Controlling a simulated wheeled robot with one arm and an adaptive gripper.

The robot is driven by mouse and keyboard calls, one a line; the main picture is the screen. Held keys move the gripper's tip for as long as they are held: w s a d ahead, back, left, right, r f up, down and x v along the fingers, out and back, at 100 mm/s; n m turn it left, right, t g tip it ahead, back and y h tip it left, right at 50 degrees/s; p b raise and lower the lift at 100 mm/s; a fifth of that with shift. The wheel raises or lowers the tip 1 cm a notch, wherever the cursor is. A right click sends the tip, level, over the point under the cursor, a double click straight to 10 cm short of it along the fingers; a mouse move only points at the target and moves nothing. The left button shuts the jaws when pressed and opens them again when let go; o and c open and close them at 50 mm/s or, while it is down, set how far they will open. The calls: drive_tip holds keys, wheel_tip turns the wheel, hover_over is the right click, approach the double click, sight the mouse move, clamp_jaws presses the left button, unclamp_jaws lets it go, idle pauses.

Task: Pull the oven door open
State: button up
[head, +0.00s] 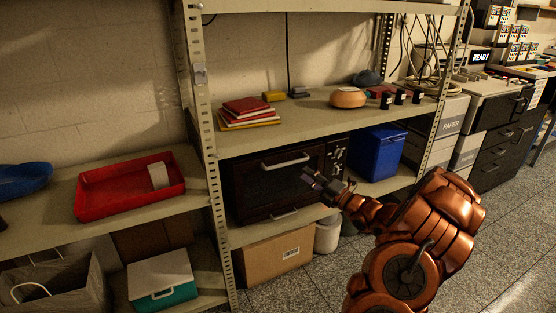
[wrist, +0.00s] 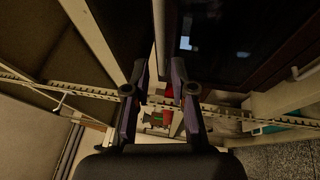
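The dark oven (head: 262,188) sits on the middle shelf in the head view, its door appearing shut. A pale bar handle (head: 286,161) runs along the door's top, and a second handle (head: 285,214) shows below. My gripper (head: 316,181) is in front of the oven's right part, below and right of the top handle. In the wrist view its two fingers (wrist: 158,78) are apart, with no object clearly held. A pale bar shows between them; I cannot tell whether it is a handle or shelf edge. The dark oven front (wrist: 228,38) fills the upper right there.
A blue bin (head: 378,153) stands right of the oven. A perforated shelf post (head: 212,165) stands left of it. A cardboard box (head: 270,262) is underneath. A red tray (head: 95,200) lies on the left shelf. The floor (head: 480,235) is open at right.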

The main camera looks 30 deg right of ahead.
sight(289, 163)
drive_tip(key=shift+b+x, duration=0.55)
drive_tip(key=shift+x, duration=3.65)
drive_tip(key=shift+f, duration=0.1)
clamp_jaws()
